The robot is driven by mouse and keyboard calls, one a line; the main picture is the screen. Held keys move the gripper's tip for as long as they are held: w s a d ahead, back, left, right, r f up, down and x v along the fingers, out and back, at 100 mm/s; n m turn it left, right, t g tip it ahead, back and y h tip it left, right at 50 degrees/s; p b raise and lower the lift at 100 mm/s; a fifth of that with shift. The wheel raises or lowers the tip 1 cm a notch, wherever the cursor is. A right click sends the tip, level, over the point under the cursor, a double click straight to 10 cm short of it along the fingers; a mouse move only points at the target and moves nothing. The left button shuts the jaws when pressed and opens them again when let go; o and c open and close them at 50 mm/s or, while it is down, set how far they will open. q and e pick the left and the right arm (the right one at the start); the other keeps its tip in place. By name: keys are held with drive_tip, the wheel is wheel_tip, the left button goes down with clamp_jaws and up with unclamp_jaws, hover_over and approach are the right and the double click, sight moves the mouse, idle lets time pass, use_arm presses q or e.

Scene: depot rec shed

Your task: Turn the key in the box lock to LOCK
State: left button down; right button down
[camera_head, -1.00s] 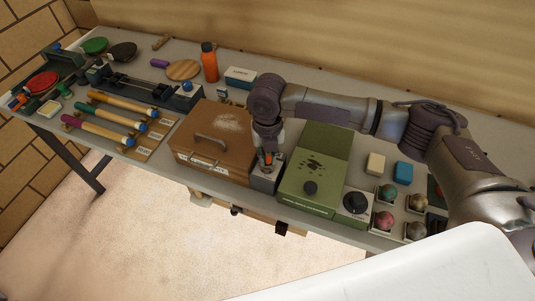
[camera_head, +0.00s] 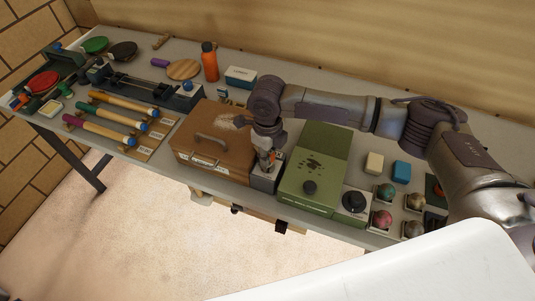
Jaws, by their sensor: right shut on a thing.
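The brown box (camera_head: 205,149) with a grey handle on its lid stands at the middle of the bench. The grey lock block (camera_head: 264,181) stands against its right side. My right gripper (camera_head: 268,162) points down over the lock block and is shut on a small orange-red piece, which looks like the key (camera_head: 273,155). The fingers hide most of the key and the lock face, so I cannot read its angle or the LOCK mark. My left gripper does not show.
A green box (camera_head: 309,185) with a black knob stands close on the right of the lock block. Mallets with coloured ends (camera_head: 115,117) lie on the left. An orange bottle (camera_head: 209,62) stands behind. Balls in holders (camera_head: 386,191) fill the right front.

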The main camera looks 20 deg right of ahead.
drive_tip(key=c, duration=1)
unclamp_jaws()
drive_tip(key=shift+c, duration=0.2)
drive_tip(key=shift+r, duration=0.15)
drive_tip(key=shift+r+p, duration=2.3)
drive_tip(key=shift+p, duration=0.05)
drive_tip(key=shift+r+p, duration=0.6)
drive_tip(key=shift+r, duration=1.5)
